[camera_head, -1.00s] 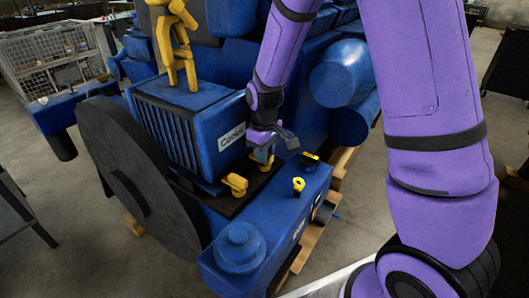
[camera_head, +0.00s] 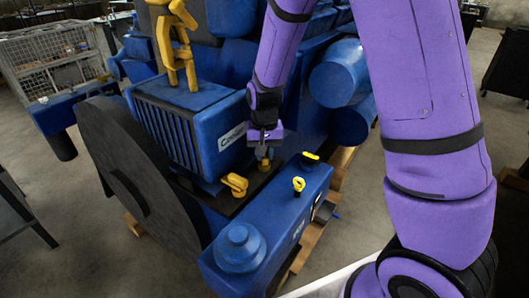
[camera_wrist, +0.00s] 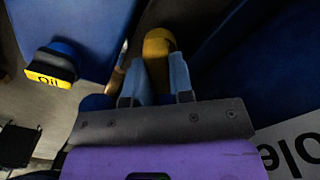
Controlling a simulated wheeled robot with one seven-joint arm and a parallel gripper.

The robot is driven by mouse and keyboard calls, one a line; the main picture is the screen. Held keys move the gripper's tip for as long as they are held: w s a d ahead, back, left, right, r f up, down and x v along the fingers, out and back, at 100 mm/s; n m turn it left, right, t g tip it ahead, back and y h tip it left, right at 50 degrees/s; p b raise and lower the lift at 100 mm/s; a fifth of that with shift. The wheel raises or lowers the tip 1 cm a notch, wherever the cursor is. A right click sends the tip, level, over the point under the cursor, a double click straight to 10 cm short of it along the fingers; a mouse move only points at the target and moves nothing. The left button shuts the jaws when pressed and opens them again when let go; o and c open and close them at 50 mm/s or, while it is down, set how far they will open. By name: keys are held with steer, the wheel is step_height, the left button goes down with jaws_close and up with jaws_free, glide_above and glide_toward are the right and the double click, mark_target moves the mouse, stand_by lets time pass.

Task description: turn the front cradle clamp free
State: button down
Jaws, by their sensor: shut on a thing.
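A yellow clamp (camera_head: 265,167) sits at the foot of the blue block labelled "Cooler" (camera_head: 228,138), partly hidden by my gripper (camera_head: 264,156). I take it as the front cradle clamp. In the wrist view the yellow clamp handle (camera_wrist: 158,47) lies between my two blue fingertips, and my gripper (camera_wrist: 157,78) is shut on it. A second yellow clamp (camera_head: 235,184) sits nearer the flywheel on the same dark ledge, apart from my gripper. How far the held clamp is turned is hard to tell.
A yellow ring handle (camera_head: 299,184) and a black-and-yellow oil cap (camera_head: 311,158) stand on the blue housing right of my gripper. The cap also shows in the wrist view (camera_wrist: 50,68). A large dark flywheel (camera_head: 125,180) is at the left. The cooler block rises close behind my gripper.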

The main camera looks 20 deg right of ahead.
steer(key=m, duration=0.3)
steer(key=shift+m, duration=2.3)
steer(key=c, duration=1)
jaws_free()
step_height(320, 180, up, 11)
